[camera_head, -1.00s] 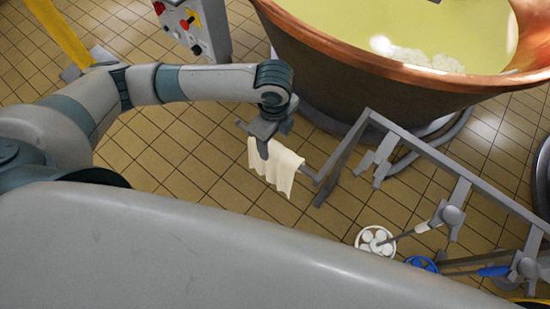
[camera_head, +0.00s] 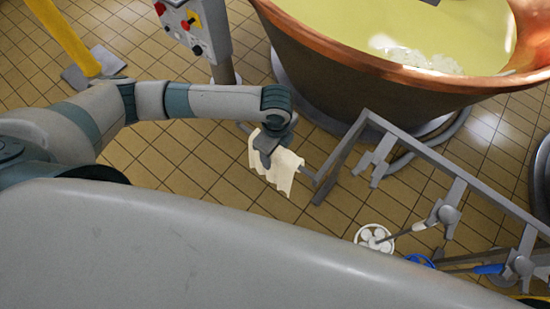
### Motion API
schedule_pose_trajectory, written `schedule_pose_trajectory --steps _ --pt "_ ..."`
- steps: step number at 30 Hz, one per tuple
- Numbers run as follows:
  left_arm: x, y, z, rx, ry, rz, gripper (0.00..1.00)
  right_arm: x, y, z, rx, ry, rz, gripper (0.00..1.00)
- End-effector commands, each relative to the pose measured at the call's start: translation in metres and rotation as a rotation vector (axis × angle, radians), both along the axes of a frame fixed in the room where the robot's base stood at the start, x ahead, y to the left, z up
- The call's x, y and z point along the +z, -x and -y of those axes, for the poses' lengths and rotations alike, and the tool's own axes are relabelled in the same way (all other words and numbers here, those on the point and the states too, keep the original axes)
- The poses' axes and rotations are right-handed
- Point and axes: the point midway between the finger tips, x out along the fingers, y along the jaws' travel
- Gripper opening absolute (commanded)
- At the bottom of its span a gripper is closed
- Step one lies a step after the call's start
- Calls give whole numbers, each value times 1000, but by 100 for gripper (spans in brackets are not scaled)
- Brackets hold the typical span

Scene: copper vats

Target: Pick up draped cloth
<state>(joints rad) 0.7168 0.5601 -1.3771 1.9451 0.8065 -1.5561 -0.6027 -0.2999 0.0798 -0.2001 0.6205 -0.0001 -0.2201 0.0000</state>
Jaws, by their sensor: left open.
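The draped cloth (camera_head: 283,174) is cream-white and hangs over a bar at the left end of the grey metal rack (camera_head: 345,150). My left gripper (camera_head: 265,158) is over the cloth's upper left part, pointing down, and covers some of it. It is open. Whether a finger touches the cloth, or the cloth lies between the fingers, I cannot tell. My right gripper is not in view.
A large copper vat (camera_head: 390,75) with yellowish liquid stands behind the rack. A control box (camera_head: 198,22) on a post is at the upper left, near a yellow post (camera_head: 62,35). Tools with a white disc (camera_head: 374,238) and a blue handle (camera_head: 492,269) hang on the rack.

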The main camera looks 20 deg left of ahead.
Motion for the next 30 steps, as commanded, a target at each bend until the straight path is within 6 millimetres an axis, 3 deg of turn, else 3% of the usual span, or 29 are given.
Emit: schedule_pose_trajectory --steps 13,14,21,30 --pt "-1 0 0 0 -1 1 59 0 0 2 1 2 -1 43" --pt "-1 0 0 0 0 1 57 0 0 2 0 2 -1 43" --pt "0 0 0 1 -1 1 0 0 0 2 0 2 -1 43" --pt "1 -1 0 1 -1 1 0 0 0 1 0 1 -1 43"
